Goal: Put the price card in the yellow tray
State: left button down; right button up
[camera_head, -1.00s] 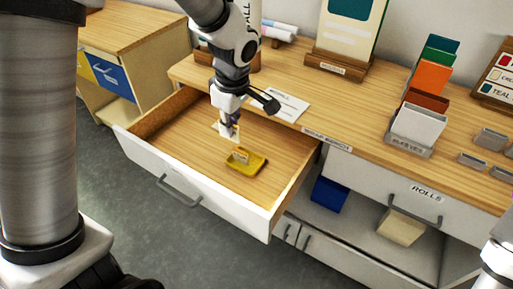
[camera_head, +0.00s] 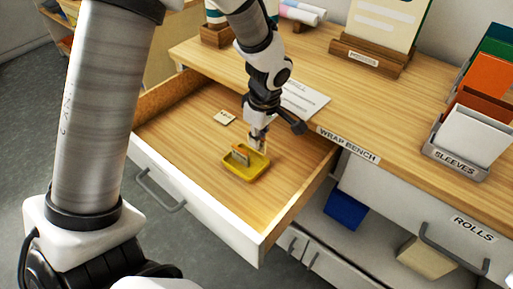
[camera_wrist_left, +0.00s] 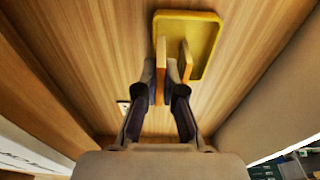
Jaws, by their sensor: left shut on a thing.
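The yellow tray (camera_head: 243,174) lies on the floor of the open drawer (camera_head: 187,130). A small tan card (camera_head: 240,154) stands on edge in it. It also shows in the left wrist view (camera_wrist_left: 186,58). My left gripper (camera_head: 258,142) is low at the tray's back edge, shut on a thin tan price card (camera_wrist_left: 161,55). The held card is upright, with its far end over the tray's edge in the wrist view; whether it touches the tray I cannot tell. Another small pale card (camera_head: 224,117) lies flat on the drawer floor. My right gripper is not in view.
The drawer's front wall (camera_head: 185,195) and side walls surround the tray. The wrap bench top (camera_head: 380,110) lies behind, with a white sheet (camera_head: 303,99) near its edge and a sleeves holder (camera_head: 456,163) at right. The drawer floor around the tray is mostly clear.

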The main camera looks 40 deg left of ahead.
aim_at(263, 139)
pick_arm(q)
notch_tip(263, 139, down, 4)
jog(key=shift+r, duration=0.1)
jog(key=shift+b, duration=0.35)
jog(key=shift+f, duration=0.2)
jog(key=c, duration=1.6)
grip_release()
jog(key=shift+r+p, duration=0.3)
jog(key=shift+r, duration=0.35)
jog(key=r, duration=0.3)
jog(key=d+r+p, duration=0.1)
jog(key=r, duration=0.7)
jog(key=shift+s+d+p, duration=0.1)
jog(key=shift+d+p, duration=0.15)
jog(key=shift+p, duration=0.05)
